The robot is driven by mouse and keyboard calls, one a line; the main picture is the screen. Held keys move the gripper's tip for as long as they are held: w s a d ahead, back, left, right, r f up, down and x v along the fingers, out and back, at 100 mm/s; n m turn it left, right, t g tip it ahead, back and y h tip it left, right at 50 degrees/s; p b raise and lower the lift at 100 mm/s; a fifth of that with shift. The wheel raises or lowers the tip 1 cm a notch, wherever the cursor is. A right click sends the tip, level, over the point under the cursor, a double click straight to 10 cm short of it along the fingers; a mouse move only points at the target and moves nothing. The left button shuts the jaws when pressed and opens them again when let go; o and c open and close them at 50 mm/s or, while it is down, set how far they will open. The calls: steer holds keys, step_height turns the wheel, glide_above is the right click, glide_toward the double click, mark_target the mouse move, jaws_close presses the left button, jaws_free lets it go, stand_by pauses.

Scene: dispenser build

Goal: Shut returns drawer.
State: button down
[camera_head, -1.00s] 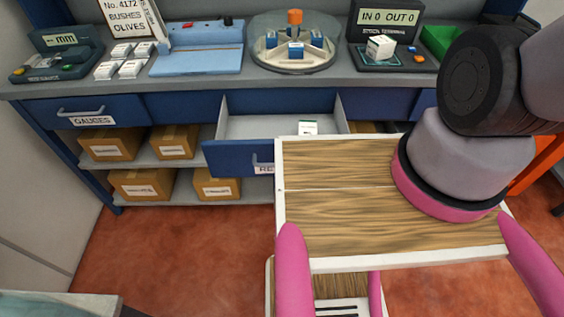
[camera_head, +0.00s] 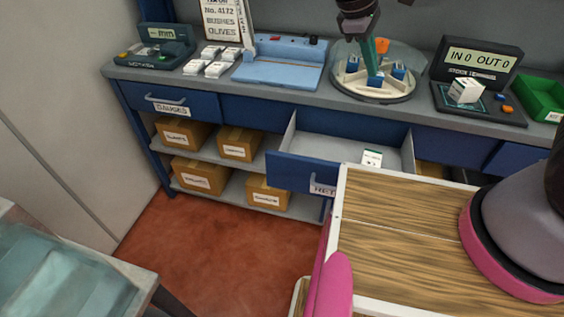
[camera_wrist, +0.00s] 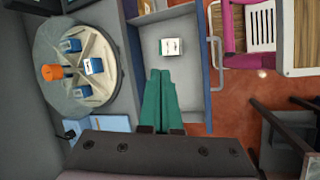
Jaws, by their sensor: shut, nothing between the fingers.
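The returns drawer (camera_head: 300,172) is pulled out under the counter, its blue front standing forward of the bench. Its label is partly covered by my own wooden-topped body. A small white and green box (camera_head: 372,158) lies inside. In the wrist view the drawer's grey floor (camera_wrist: 185,80), the box (camera_wrist: 171,47) and the front handle (camera_wrist: 218,50) show. My gripper (camera_head: 376,78) has teal fingers pressed together and empty. In the head view it overlaps the carousel; in the wrist view its fingers (camera_wrist: 160,75) overlap the drawer interior. I see no contact with the drawer front.
The round carousel (camera_head: 350,88) with blue blocks stands on the counter behind the drawer. A blue machine (camera_head: 278,70) is to its left, a stock terminal (camera_head: 480,65) to its right. The gauges drawer (camera_head: 165,100) is shut. Red floor (camera_head: 240,245) is clear at lower left.

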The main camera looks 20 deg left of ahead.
steer(key=s+a+f+n+t, duration=0.5)
steer(key=s+a+f+n, duration=0.5)
steer(key=f, duration=0.3)
steer(key=n+t+y, duration=0.4)
steer(key=n, duration=0.7)
glide_toward(285, 176)
steer(key=x, duration=0.5)
steer(key=shift+w+f, duration=0.1)
steer(key=shift+f, duration=0.35)
steer(key=shift+w, duration=0.45)
steer(key=shift+w, duration=0.1)
steer(key=w, duration=2.4)
steer(key=shift+d, duration=0.1)
steer(key=shift+w+r, duration=0.1)
steer(key=shift+w, duration=0.35)
